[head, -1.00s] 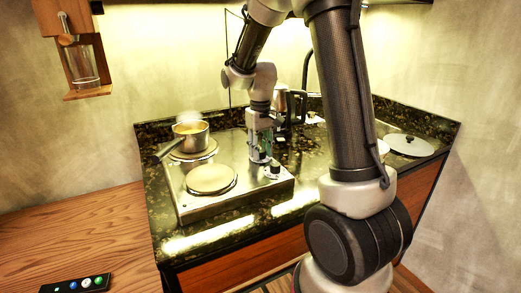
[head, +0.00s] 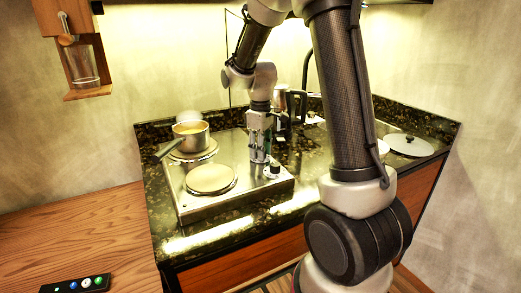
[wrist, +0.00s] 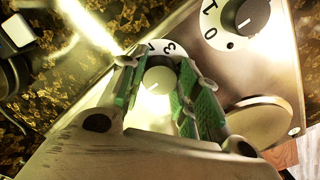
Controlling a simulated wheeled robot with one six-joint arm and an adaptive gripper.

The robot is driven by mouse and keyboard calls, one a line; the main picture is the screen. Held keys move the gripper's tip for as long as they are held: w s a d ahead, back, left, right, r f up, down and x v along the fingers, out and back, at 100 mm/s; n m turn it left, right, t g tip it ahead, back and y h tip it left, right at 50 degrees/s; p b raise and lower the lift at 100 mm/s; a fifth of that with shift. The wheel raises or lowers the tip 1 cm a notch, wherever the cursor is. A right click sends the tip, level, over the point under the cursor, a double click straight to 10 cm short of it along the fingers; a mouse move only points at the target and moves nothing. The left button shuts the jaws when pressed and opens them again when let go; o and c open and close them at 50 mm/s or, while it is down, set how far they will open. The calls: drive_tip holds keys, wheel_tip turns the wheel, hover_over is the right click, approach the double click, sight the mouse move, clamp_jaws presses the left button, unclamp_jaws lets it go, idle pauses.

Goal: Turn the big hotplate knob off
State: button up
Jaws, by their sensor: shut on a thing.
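The hotplate unit (head: 235,195) is a steel box with two round plates on the dark stone counter. My gripper (head: 260,157) points down at its right side. In the wrist view my gripper (wrist: 158,88) has its green-padded fingers shut on both sides of a knob (wrist: 160,78). That knob has a pale-looking top and a numbered white dial where a 3 shows; the rest is partly hidden. A second, black knob (wrist: 246,14) stands free with 0 and 1 on its dial. It shows in the head view (head: 275,168). I cannot tell which knob serves the bigger plate.
A steaming pot (head: 190,134) stands on the back plate, its handle to the left. The front plate (head: 211,179) is bare. A kettle (head: 297,105) stands behind my gripper. A lid (head: 410,145) lies at the counter's right. A remote (head: 76,284) lies on the wooden surface.

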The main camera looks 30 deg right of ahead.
idle(0.3)
drive_tip(key=o, duration=1.1)
drive_tip(key=shift+c, duration=0.2)
wheel_tip(320, 180, up, 12)
